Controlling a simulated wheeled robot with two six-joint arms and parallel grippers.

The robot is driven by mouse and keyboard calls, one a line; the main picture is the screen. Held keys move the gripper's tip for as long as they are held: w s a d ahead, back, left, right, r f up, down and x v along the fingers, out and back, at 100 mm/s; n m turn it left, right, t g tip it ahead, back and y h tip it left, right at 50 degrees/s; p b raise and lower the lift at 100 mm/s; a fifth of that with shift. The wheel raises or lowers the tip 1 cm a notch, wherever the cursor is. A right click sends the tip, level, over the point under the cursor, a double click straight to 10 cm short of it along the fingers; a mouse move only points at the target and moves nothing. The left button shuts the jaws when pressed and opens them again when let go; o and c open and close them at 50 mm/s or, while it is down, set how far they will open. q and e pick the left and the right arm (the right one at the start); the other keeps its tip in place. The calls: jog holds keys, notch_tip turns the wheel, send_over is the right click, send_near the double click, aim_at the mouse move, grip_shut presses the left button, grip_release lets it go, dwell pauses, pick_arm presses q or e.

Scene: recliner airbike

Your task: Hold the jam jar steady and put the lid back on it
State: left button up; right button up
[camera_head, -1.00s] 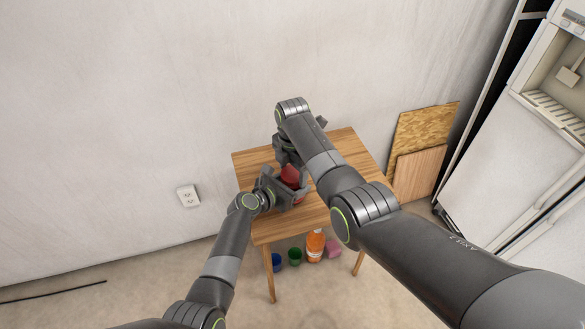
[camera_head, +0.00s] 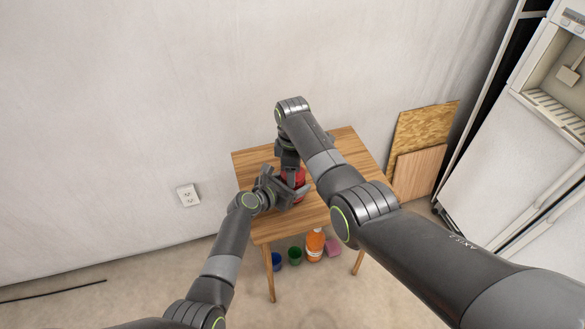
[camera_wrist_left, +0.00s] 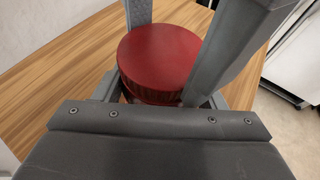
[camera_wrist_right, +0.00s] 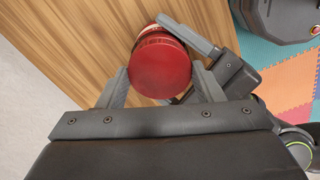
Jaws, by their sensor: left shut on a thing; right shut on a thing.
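The red jam jar stands on the small wooden table; in the head view its red side (camera_head: 299,177) shows between my grippers. My left gripper (camera_head: 296,189) reaches in from the left and is shut around the jar low down. My right gripper (camera_head: 290,170) comes from above and is shut on the red lid. The lid (camera_wrist_left: 158,50) shows as a round disc with a ridged rim in the left wrist view. In the right wrist view the lid (camera_wrist_right: 160,70) overlaps the jar (camera_wrist_right: 152,33). I cannot tell whether the lid is seated.
The wooden table (camera_head: 342,143) is otherwise bare where it shows. Below it are a blue cup (camera_head: 278,259), a green cup (camera_head: 295,254), an orange bottle (camera_head: 314,246) and a pink block (camera_head: 333,247). Boards (camera_head: 423,133) lean on the wall at right.

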dwell(0.3)
jog(key=o, duration=1)
jog(key=shift+o, duration=0.4)
jog(key=shift+s+a, duration=0.1)
jog(key=shift+s, duration=0.05)
jog(key=shift+r, duration=0.1)
jog(key=shift+r, duration=2.2)
jog(key=shift+c, duration=0.3)
